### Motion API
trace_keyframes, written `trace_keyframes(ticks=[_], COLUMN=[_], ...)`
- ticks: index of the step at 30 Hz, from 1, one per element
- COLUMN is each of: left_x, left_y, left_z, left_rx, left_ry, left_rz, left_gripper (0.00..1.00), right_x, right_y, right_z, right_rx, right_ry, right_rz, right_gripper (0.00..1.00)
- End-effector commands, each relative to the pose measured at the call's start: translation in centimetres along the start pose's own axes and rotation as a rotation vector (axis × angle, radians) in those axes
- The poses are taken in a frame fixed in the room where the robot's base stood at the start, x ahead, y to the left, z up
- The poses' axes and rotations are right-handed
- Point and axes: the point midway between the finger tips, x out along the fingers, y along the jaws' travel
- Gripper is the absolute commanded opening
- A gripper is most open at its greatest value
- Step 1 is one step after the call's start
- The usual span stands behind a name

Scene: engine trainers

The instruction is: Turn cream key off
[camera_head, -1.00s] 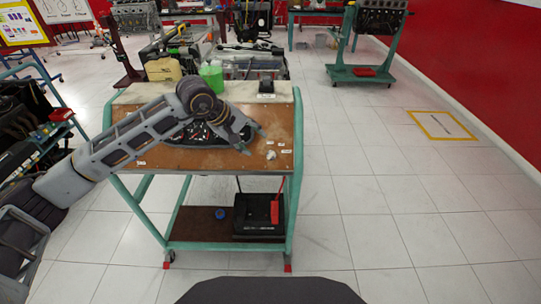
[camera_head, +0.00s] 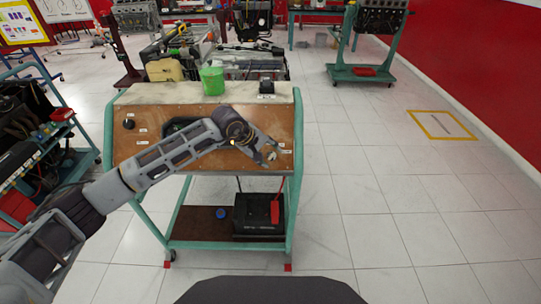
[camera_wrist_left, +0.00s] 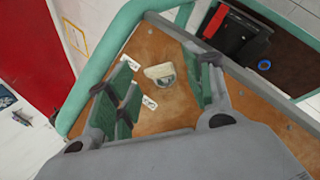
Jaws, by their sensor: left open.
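The cream key (camera_wrist_left: 160,74) sits on the brown sloped panel and shows between my left gripper's fingers in the left wrist view. In the head view the cream key (camera_head: 272,156) is a small pale spot near the panel's right side. My left gripper (camera_head: 272,152) is open just at the key. In the left wrist view my left gripper (camera_wrist_left: 165,95) has its green-padded fingers on either side of the key, apart from it. I cannot tell the key's exact turn position. My right gripper is not in view.
The panel (camera_head: 200,160) belongs to a green-framed trolley with white labels and a black knob (camera_head: 128,124). A green cup (camera_head: 212,80) and a black box (camera_head: 266,85) stand on its top. A black battery (camera_head: 255,215) and a blue cap (camera_head: 221,213) are on the lower shelf.

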Motion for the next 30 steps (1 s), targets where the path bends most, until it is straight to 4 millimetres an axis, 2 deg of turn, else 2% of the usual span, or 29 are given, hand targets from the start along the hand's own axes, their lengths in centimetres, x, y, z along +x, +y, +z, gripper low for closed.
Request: trace_keyframes(ticks=[4,11,19,30], left_x=[1.4,2.4,2.4,2.4], left_y=[0.0,0.0,0.0,0.0], left_z=[0.0,0.0,0.0,0.0], left_rx=[-0.002,-0.001,-0.001,-0.001], left_ry=[0.000,0.000,0.000,0.000], left_rz=[0.000,0.000,0.000,0.000], left_gripper=[0.52,0.52,0.52,0.06], right_x=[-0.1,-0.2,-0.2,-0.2], right_y=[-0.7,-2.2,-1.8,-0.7], right_z=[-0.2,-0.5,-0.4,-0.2], right_rx=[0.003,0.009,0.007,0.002], right_ry=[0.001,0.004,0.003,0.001], right_rz=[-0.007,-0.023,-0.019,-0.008], right_gripper=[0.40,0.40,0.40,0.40])
